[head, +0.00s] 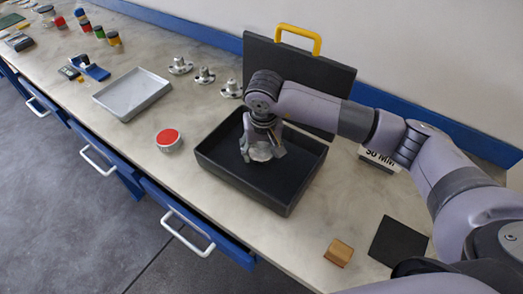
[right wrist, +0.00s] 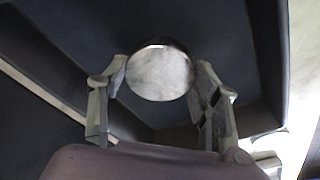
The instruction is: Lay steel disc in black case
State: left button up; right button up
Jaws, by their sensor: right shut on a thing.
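The black case (head: 285,192) lies open on the bench, with its lid (head: 325,80) standing up at the back and a yellow handle on top. My right gripper (head: 263,150) points down inside the case's outline, near the middle. It is shut on the round steel disc (head: 261,154). In the right wrist view the disc (right wrist: 160,73) sits between the two fingertips, with the dark inside of the case (right wrist: 70,50) behind it. I cannot tell whether the disc touches the case floor. My left gripper is not in view.
A red-topped round tin (head: 168,139) and a grey tray (head: 132,94) stand to the left. A wooden block (head: 339,252) and a black pad (head: 399,241) lie at the front right.

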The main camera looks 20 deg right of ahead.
jog(key=shift+f, duration=0.85)
jog(key=shift+w, duration=0.1)
jog(key=shift+f, duration=0.2)
jog(key=o, duration=1.8)
jog(key=shift+r, duration=0.1)
